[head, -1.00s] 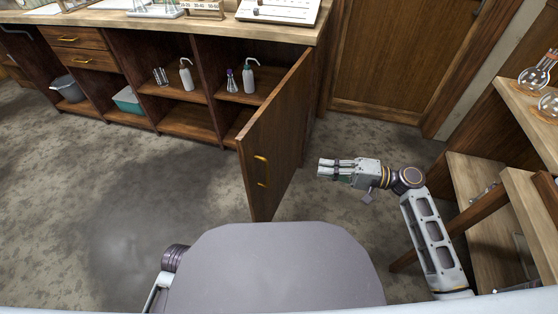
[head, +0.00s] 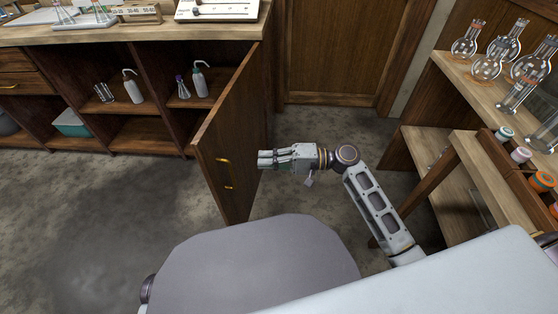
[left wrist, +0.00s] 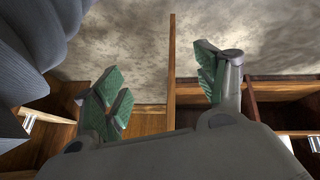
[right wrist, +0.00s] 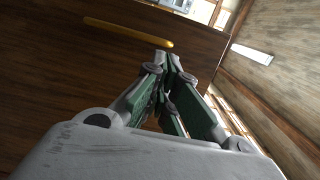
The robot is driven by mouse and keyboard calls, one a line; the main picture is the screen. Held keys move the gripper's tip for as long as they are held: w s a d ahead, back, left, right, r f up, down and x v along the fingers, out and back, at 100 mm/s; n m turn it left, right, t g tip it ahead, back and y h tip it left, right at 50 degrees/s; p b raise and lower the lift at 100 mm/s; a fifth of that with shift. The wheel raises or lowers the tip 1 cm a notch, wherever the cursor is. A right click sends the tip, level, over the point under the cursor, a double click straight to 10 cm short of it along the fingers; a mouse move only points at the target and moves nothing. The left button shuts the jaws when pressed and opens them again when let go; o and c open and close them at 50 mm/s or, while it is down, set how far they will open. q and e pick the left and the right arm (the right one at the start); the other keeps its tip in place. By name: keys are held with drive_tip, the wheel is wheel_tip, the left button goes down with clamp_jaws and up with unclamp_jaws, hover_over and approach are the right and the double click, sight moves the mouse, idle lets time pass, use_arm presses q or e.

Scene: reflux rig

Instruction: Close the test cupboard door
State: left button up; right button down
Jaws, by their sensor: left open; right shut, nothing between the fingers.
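The test cupboard door (head: 236,125) stands open in the head view, swung out from the right end of the wooden cupboard. Its brass handle (head: 222,160) is on the face toward my right gripper (head: 262,160). That gripper is shut and empty, on the right of the door, its fingertips very close to the face; contact cannot be told. The right wrist view shows its fingers (right wrist: 168,70) in front of dark wood with a brass bar (right wrist: 128,32). My left gripper (left wrist: 162,88) is open and empty in the left wrist view; it is hidden in the head view.
Wash bottles (head: 132,88) and a teal box (head: 70,124) stand on the open cupboard shelves. A wooden rack with round flasks (head: 487,65) and jars (head: 521,155) is at the right, close to my right arm. Floor (head: 85,215) left of the door is clear.

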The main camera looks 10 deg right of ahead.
use_arm(q)
drive_tip(key=f, duration=0.1)
drive_tip(key=f+b, duration=0.1)
drive_tip(key=f, duration=0.1)
drive_tip(key=shift+d+f+t+b, duration=0.35)
drive_tip(key=shift+f+t+b, duration=0.05)
use_arm(e)
drive_tip(key=x, duration=0.7)
drive_tip(key=shift+a+r, duration=0.1)
drive_tip(key=shift+a, duration=0.15)
